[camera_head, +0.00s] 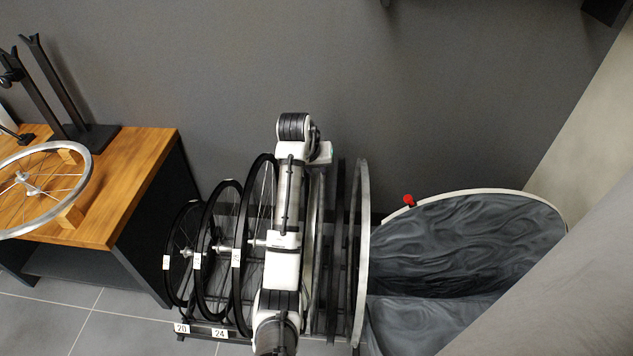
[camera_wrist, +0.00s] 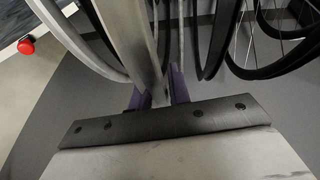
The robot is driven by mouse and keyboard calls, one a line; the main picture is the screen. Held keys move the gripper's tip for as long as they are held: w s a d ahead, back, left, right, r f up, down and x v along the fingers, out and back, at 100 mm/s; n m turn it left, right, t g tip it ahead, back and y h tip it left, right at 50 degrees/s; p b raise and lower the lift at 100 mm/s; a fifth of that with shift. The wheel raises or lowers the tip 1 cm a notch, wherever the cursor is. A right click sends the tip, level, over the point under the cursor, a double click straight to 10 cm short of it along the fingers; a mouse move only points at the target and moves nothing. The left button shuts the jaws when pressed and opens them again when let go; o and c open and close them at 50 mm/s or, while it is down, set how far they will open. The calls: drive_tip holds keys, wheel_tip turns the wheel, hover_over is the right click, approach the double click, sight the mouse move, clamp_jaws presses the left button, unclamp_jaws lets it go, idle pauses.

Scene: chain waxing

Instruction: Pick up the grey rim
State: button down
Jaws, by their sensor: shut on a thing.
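The grey rim (camera_wrist: 130,38) is a plain, pale grey hoop seen nearly edge-on in the wrist view. Its lower end runs down between the two purple fingers of my gripper (camera_wrist: 157,92), which is shut on it. In the head view, a grey rim (camera_head: 317,215) shows as a thin upright strip just right of my arm, partly hidden by it. The fingertips are hidden in the head view.
Several black-tyred wheels (camera_head: 245,285) stand in a floor rack left of my arm. Dark hoops and another large grey hoop (camera_head: 361,250) stand close on the right. Beyond is a round dark tub (camera_head: 460,240) with a red knob (camera_head: 408,200). A wooden bench (camera_head: 130,190) holds a silver wheel.

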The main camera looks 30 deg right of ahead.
wheel_tip(320, 180, up, 37)
drive_tip(key=p, duration=1.9)
drive_tip(key=shift+f, duration=0.2)
